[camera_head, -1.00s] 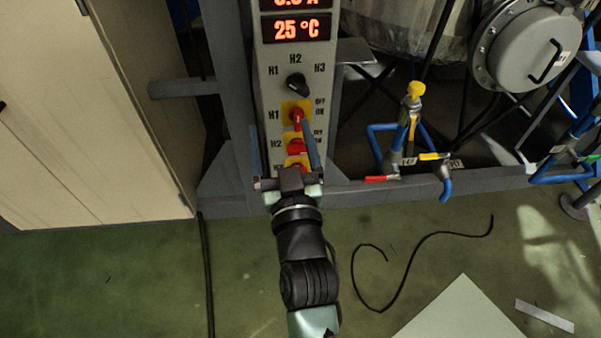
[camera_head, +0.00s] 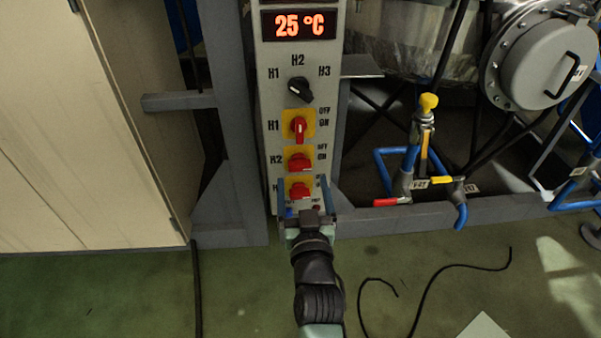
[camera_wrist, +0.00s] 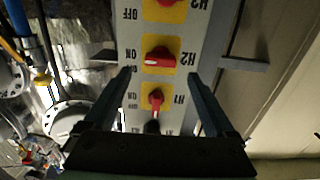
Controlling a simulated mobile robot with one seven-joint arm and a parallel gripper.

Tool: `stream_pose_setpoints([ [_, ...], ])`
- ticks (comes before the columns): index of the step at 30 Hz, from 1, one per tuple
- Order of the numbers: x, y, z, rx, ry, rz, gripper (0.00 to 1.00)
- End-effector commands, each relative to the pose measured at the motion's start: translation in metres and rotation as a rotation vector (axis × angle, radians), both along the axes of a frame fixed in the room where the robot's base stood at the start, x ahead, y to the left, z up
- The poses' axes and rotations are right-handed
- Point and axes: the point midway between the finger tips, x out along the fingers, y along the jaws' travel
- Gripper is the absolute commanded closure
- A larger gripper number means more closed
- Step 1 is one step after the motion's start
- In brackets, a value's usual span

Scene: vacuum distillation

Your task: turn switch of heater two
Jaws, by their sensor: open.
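The heater two switch (camera_head: 300,161) is a red knob on a yellow plate labelled H2, on a grey panel. Its handle lies crosswise, unlike the upright handle of the H1 switch (camera_head: 299,127) above it. My gripper (camera_head: 303,180) is open and empty in front of the lower panel, its fingers either side of the H3 switch (camera_head: 299,189). In the inverted wrist view, the H2 switch (camera_wrist: 158,58) shows between and just beyond the fingertips of my gripper (camera_wrist: 159,73), apparently untouched. The H1 switch (camera_wrist: 155,100) shows between the fingers.
A black selector knob (camera_head: 299,90) and a red 25 °C display (camera_head: 299,25) are higher on the panel. A pale cabinet (camera_head: 90,120) stands left. Blue pipes with a yellow-topped valve (camera_head: 428,103) and a grey frame beam (camera_head: 440,212) are right.

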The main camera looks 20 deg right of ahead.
Motion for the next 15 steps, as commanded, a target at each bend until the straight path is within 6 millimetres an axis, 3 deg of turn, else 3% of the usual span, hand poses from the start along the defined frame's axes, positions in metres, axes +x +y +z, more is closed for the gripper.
stream_pose_setpoints([
  [6,0.032,-0.009,-0.002,-0.001,-0.002,0.001,0.1],
  [15,0.05,-0.014,0.0,0.0,0.0,0.0,0.1],
])
